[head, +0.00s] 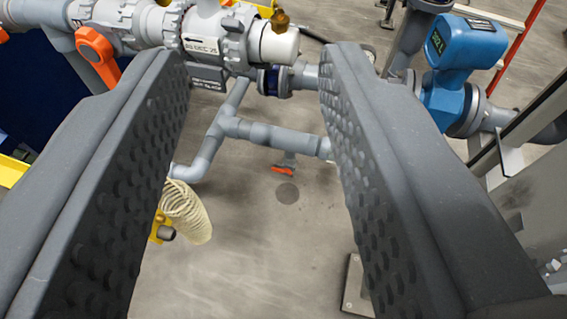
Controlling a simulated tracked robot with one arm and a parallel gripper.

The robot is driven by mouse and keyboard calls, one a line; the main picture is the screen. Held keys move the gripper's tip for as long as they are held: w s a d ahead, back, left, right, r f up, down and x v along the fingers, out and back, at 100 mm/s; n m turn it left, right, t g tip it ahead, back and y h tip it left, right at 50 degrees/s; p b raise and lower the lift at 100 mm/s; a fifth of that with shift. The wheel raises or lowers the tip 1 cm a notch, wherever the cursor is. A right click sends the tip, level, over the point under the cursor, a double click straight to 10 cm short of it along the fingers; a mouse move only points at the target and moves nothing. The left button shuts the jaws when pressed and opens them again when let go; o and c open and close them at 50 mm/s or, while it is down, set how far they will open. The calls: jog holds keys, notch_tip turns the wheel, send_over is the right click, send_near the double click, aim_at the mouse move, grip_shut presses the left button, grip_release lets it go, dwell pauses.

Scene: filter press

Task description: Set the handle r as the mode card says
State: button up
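My gripper (252,95) is open, its two dark studded fingers wide apart with nothing between them. Beyond the fingertips runs grey pipework. An orange lever handle (98,56) sits on a grey valve at the upper left, just left of the left fingertip. A smaller orange handle (283,170) hangs low under the lower grey pipe, seen between the fingers. I cannot tell which of these is handle r. No mode card can be made out.
A grey pipe assembly (262,135) crosses between the fingers. A blue meter (463,50) stands at the upper right. A coiled cream hose (187,212) hangs at lower left. A metal post (535,195) rises at right. The grey floor (262,265) below is largely clear.

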jog(key=shift+w+d+r, duration=0.1)
jog(key=shift+w+d, duration=0.1)
